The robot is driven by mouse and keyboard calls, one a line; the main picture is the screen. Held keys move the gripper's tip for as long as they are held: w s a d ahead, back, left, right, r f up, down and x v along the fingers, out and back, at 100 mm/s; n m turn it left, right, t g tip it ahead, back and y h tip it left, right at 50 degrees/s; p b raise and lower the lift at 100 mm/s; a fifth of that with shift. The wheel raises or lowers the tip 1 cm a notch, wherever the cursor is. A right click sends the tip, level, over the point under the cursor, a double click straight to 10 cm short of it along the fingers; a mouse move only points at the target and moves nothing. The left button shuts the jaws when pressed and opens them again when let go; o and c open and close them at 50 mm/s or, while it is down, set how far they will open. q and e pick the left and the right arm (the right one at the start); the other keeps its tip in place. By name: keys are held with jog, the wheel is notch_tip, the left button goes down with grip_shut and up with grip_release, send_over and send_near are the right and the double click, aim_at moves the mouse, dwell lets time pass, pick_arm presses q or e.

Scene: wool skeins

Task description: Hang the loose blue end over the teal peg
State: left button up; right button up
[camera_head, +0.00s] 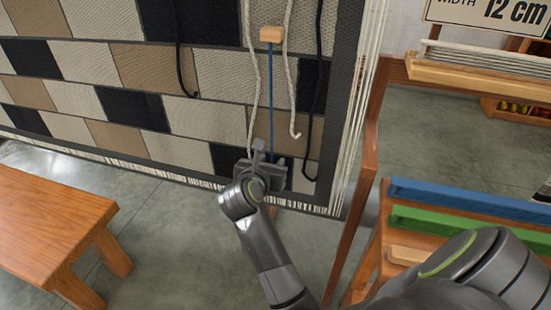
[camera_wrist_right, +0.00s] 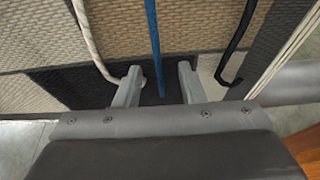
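The blue strand (camera_head: 271,95) hangs straight down in front of the woven hanging, below a small wooden block (camera_head: 271,34). My right gripper (camera_head: 269,157) is at the strand's lower part, near the bottom of the weave. In the right wrist view the gripper (camera_wrist_right: 159,76) has its fingers well apart, with the blue strand (camera_wrist_right: 154,45) between them, apparently touching neither. I cannot make out a teal peg in either view. My left gripper is not in view.
Pale cords (camera_head: 291,80) hang either side of the blue strand; black cords (camera_head: 316,100) hang further out. A wooden bench (camera_head: 45,215) stands at left. A rack with blue (camera_head: 460,198) and green bars (camera_head: 460,228) stands at right. Open floor lies between.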

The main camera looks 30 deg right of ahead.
jog(key=shift+c, duration=0.5)
grip_shut()
jog(key=shift+r, duration=0.1)
